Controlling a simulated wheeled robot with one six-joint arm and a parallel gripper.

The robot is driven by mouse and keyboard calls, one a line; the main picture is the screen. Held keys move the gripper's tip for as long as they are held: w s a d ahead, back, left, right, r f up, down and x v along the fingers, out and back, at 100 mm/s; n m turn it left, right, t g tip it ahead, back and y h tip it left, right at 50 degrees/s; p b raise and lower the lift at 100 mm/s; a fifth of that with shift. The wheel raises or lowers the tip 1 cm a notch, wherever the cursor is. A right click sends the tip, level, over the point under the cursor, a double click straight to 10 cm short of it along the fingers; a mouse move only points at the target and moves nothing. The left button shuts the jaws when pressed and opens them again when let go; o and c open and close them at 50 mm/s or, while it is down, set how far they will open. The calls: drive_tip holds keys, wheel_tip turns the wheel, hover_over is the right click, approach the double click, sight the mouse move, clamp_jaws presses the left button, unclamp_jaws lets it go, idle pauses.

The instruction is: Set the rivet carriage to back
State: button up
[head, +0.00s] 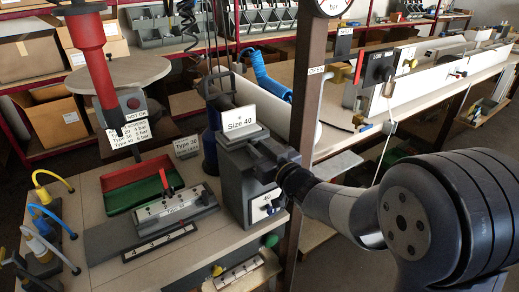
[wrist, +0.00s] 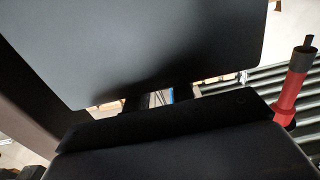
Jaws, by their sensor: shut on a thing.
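No part is labelled as the rivet carriage, and I cannot tell for sure which part it is. A grey bench machine (head: 238,190) stands at the bench's right, with a "Size 40" sign (head: 240,120) at its top and a "40" label on its front. My gripper (head: 262,152) is at the machine's upper part, just below and right of the sign. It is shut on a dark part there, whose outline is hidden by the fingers. In the wrist view a large dark plate (wrist: 150,50) fills the upper middle and hides most of the grip.
Left of the machine are a grey fixture with a red lever (head: 166,182), a red and green tray (head: 130,185) and several coloured hoses. A red hanging tool (head: 88,60) is above. A dark post (head: 306,110) stands close behind my arm.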

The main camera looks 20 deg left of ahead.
clamp_jaws()
drive_tip(key=shift+d, duration=0.1)
drive_tip(key=b+v, duration=0.1)
drive_tip(key=v, duration=0.4)
drive_tip(key=shift+f, duration=0.1)
drive_tip(key=o, duration=0.6)
unclamp_jaws()
drive_tip(key=shift+s+d, duration=0.1)
drive_tip(key=shift+s, duration=0.05)
drive_tip(key=shift+o, duration=0.2)
